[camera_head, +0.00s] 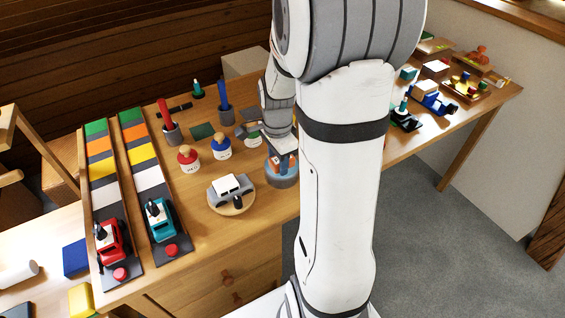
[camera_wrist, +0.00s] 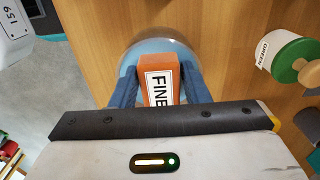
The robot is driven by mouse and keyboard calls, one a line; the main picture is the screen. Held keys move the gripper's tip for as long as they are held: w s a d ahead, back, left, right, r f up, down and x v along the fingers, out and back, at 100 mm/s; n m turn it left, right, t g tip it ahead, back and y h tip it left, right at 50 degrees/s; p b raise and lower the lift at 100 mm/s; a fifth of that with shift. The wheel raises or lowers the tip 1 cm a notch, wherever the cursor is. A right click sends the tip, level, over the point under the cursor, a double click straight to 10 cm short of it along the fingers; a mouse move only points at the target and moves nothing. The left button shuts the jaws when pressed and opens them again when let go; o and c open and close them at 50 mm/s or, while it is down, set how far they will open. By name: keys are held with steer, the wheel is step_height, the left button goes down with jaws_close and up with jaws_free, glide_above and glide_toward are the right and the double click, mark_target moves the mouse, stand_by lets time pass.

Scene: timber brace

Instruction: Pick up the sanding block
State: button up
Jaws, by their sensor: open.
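The sanding block is an orange block (camera_wrist: 159,68) with a white label reading "FINE", seen in the wrist view. It lies on or over a round blue-grey dish (camera_wrist: 190,54). My gripper (camera_wrist: 160,85) is open, with one blue finger on each side of the block. Whether the fingers touch it I cannot tell. In the head view the dish (camera_head: 282,182) stands on the bench below my gripper, and my arm partly hides that spot.
A green-topped pot (camera_wrist: 290,58) stands right of the dish in the wrist view. In the head view, red (camera_head: 188,160) and blue (camera_head: 222,150) pots stand to the left. A grey toy car (camera_head: 231,188) on a round wooden base sits close by.

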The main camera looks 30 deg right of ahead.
steer(key=shift+f, duration=0.15)
steer(key=c, duration=0.7)
step_height(320, 180, up, 10)
steer(key=shift+r+p, duration=0.1)
steer(key=shift+p, duration=0.6)
steer(key=o, duration=0.5)
steer(key=shift+c, duration=1.6)
